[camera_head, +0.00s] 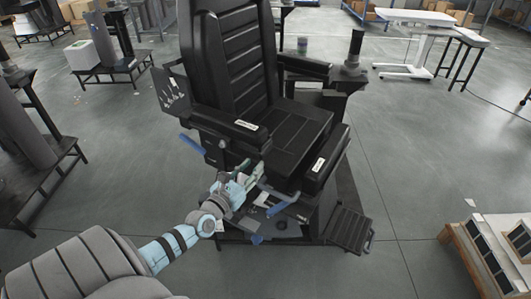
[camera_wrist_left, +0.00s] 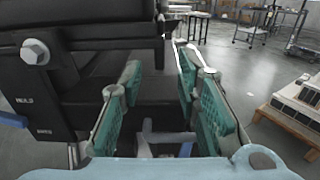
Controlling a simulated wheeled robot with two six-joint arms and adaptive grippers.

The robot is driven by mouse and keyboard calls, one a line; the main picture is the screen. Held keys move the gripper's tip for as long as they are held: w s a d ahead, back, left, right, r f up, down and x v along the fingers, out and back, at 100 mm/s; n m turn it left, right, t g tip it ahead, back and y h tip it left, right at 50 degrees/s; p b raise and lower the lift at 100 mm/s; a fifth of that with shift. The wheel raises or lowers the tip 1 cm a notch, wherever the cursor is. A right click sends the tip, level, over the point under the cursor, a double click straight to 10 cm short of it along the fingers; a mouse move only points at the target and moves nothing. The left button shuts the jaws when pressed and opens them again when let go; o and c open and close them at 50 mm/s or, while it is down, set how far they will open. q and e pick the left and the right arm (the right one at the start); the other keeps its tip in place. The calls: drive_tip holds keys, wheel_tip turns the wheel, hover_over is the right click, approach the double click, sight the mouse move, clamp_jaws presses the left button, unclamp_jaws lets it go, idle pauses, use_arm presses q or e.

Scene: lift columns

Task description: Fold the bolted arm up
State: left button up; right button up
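A black chair (camera_head: 240,60) stands in the middle of the head view, with two padded armrests. The near armrest (camera_head: 232,127) has a white label and lies about level beside the seat. In the left wrist view a dark bar of the chair with a large silver bolt (camera_wrist_left: 34,51) crosses the upper left; it appears to be this armrest. A panel with white lettering (camera_wrist_left: 30,108) is below the bolt. My left gripper (camera_head: 250,171) is low at the chair's near side, below the armrest. Its green fingers (camera_wrist_left: 160,95) are apart, with nothing clearly between them. My right gripper is not in view.
Blue handles (camera_head: 192,144) stick out from the chair's side and front. Open grey floor lies between.

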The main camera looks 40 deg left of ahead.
sight(271, 147)
use_arm(q)
drive_tip(key=w+b, duration=0.1)
drive_tip(key=w, duration=0.1)
drive_tip(key=w+b, duration=0.1)
drive_tip(key=w, duration=0.2)
drive_tip(key=w+a+b, duration=0.1)
drive_tip(key=w, duration=0.2)
drive_tip(key=shift+w+f, duration=0.2)
drive_tip(key=shift+w, duration=0.05)
drive_tip(key=shift+r, duration=0.1)
clamp_jaws()
